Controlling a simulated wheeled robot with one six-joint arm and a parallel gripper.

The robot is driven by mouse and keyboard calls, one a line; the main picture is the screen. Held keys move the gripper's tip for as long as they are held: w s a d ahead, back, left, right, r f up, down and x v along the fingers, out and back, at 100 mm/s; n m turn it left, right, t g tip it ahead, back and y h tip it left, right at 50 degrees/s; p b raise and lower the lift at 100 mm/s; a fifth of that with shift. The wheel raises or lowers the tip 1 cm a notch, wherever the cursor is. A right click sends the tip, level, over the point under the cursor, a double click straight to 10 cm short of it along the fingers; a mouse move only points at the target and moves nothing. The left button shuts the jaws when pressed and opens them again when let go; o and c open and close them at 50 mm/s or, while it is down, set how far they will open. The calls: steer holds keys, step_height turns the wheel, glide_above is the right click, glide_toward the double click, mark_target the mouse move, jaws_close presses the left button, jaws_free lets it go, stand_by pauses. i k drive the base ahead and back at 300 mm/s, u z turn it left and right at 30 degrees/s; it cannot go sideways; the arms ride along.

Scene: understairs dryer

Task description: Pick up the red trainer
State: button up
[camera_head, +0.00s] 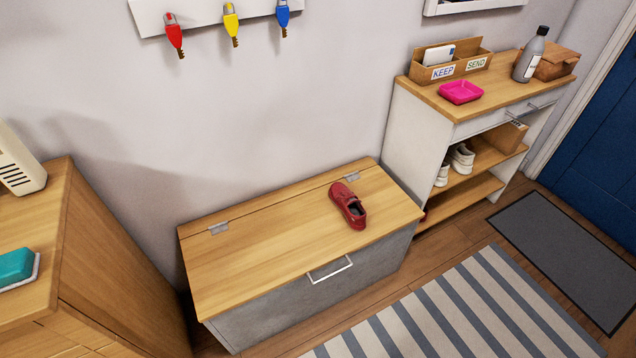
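One red trainer (348,205) lies on the wooden lid of the grey storage bench (262,255), right of the lid's middle. It looks upright, with its dark opening facing up. A small bit of red (424,215) also shows low by the shelf unit's near side, mostly hidden, and I cannot tell what it is. My gripper is not in view.
A wooden cabinet (110,260) stands at left. A striped rug (470,310) covers clear floor in front.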

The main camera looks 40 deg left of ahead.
mark_target(341, 195)
steer(key=u, duration=0.7)
steer(key=i, duration=1.3)
steer(key=u, duration=0.7)
